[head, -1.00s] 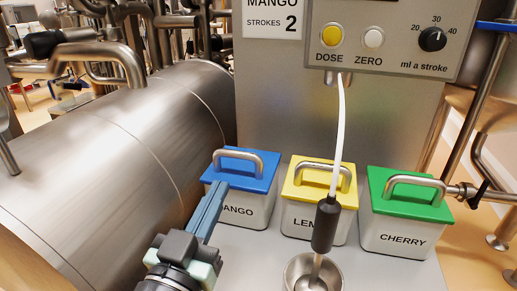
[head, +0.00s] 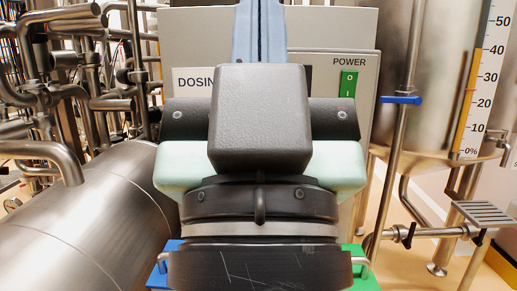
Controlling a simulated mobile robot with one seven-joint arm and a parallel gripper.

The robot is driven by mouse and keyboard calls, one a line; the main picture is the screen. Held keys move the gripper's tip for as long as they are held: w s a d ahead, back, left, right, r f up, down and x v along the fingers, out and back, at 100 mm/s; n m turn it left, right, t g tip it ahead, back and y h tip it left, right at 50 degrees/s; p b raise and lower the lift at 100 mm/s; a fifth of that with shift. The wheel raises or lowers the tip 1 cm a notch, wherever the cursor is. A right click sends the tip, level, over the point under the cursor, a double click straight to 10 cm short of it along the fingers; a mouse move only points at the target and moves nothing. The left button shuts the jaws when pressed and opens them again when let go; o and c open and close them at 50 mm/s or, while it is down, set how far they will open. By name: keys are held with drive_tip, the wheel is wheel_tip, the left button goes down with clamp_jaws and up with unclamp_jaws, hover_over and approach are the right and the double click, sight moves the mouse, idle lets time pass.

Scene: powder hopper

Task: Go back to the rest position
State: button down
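My gripper (head: 260,32) is large in the middle of the head view, seen from behind and raised in front of the dosing cabinet (head: 330,28). Its two blue fingers point up and lie side by side with only a thin seam between them, so it looks shut. Nothing shows between them, but their tips are cut off by the top edge. The gripper body hides most of the cabinet front and the bins. Only a bit of the blue lid (head: 157,278) and of the green lid (head: 366,283) shows at the bottom.
A steel cylinder (head: 85,235) lies at the left, with pipes (head: 70,103) above it. A green power switch (head: 348,84) is on the cabinet. A tank with a percent scale (head: 480,85) and a pipe with a blue clamp (head: 401,100) stand at the right.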

wheel_tip(320, 180, up, 18)
drive_tip(key=p, duration=1.6)
drive_tip(key=shift+r, duration=0.25)
